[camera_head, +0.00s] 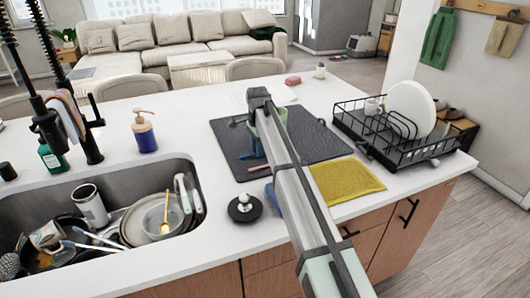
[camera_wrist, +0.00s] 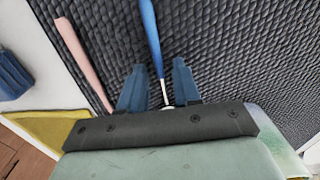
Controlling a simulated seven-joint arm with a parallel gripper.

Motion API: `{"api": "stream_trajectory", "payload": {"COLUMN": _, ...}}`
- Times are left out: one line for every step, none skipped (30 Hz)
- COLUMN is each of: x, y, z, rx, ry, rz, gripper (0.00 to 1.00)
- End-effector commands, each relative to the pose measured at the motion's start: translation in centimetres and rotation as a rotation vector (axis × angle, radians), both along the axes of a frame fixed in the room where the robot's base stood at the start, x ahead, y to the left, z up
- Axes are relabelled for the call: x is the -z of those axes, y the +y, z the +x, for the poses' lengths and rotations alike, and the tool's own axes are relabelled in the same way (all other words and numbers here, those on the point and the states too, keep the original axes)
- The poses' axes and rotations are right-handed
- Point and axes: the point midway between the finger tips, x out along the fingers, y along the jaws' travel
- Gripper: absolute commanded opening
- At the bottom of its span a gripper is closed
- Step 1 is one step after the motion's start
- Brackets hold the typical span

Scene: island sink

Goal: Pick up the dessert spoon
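A blue-handled utensil (camera_wrist: 151,35), which looks like the dessert spoon, lies on the black textured mat in the wrist view. Its handle runs up to the top edge and its pale metal neck comes down between my fingers. Its other end is hidden behind my gripper's dark body, so I cannot see the bowl. My gripper (camera_wrist: 160,84) has its two blue fingers apart, one on each side of the neck, with gaps on both sides. In the head view my arm hides the gripper and the spoon.
A pink stick-like utensil (camera_wrist: 80,55) lies left of the fingers on the drying mat (camera_head: 232,150). A yellow cloth (camera_head: 345,180), a black dish rack (camera_head: 415,148) with a plate and a blue object (camera_wrist: 10,75) are nearby. The full sink (camera_head: 90,180) is at left.

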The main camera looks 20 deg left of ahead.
Motion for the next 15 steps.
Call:
{"api": "stream_trajectory", "payload": {"x": -0.01, "y": 0.0, "z": 0.0, "rx": 0.0, "ry": 0.0, "rz": 0.0, "gripper": 0.27}}
{"api": "stream_trajectory", "payload": {"x": -0.01, "y": 0.0, "z": 0.0, "rx": 0.0, "ry": 0.0, "rz": 0.0, "gripper": 0.24}}
{"api": "stream_trajectory", "payload": {"x": -0.02, "y": 0.0, "z": 0.0, "rx": 0.0, "ry": 0.0, "rz": 0.0, "gripper": 0.21}}
{"api": "stream_trajectory", "payload": {"x": -0.02, "y": 0.0, "z": 0.0, "rx": 0.0, "ry": 0.0, "rz": 0.0, "gripper": 0.18}}
{"api": "stream_trajectory", "payload": {"x": -0.02, "y": 0.0, "z": 0.0, "rx": 0.0, "ry": 0.0, "rz": 0.0, "gripper": 0.15}}
{"api": "stream_trajectory", "payload": {"x": -0.02, "y": 0.0, "z": 0.0, "rx": 0.0, "ry": 0.0, "rz": 0.0, "gripper": 0.11}}
{"api": "stream_trajectory", "payload": {"x": -0.02, "y": 0.0, "z": 0.0, "rx": 0.0, "ry": 0.0, "rz": 0.0, "gripper": 0.08}}
{"api": "stream_trajectory", "payload": {"x": -0.02, "y": 0.0, "z": 0.0, "rx": 0.0, "ry": 0.0, "rz": 0.0, "gripper": 0.05}}
{"api": "stream_trajectory", "payload": {"x": -0.02, "y": 0.0, "z": 0.0, "rx": 0.0, "ry": 0.0, "rz": 0.0, "gripper": 0.01}}
{"api": "stream_trajectory", "payload": {"x": -0.02, "y": 0.0, "z": 0.0, "rx": 0.0, "ry": 0.0, "rz": 0.0, "gripper": 0.0}}
{"api": "stream_trajectory", "payload": {"x": -0.02, "y": 0.0, "z": 0.0, "rx": 0.0, "ry": 0.0, "rz": 0.0, "gripper": 0.0}}
{"api": "stream_trajectory", "payload": {"x": -0.03, "y": 0.0, "z": 0.0, "rx": 0.0, "ry": 0.0, "rz": 0.0, "gripper": 0.0}}
{"api": "stream_trajectory", "payload": {"x": -0.03, "y": 0.0, "z": 0.0, "rx": 0.0, "ry": 0.0, "rz": 0.0, "gripper": 0.0}}
{"api": "stream_trajectory", "payload": {"x": -0.03, "y": 0.0, "z": 0.0, "rx": 0.0, "ry": 0.0, "rz": 0.0, "gripper": 0.0}}
{"api": "stream_trajectory", "payload": {"x": -0.03, "y": 0.0, "z": 0.0, "rx": 0.0, "ry": 0.0, "rz": 0.0, "gripper": 0.0}}
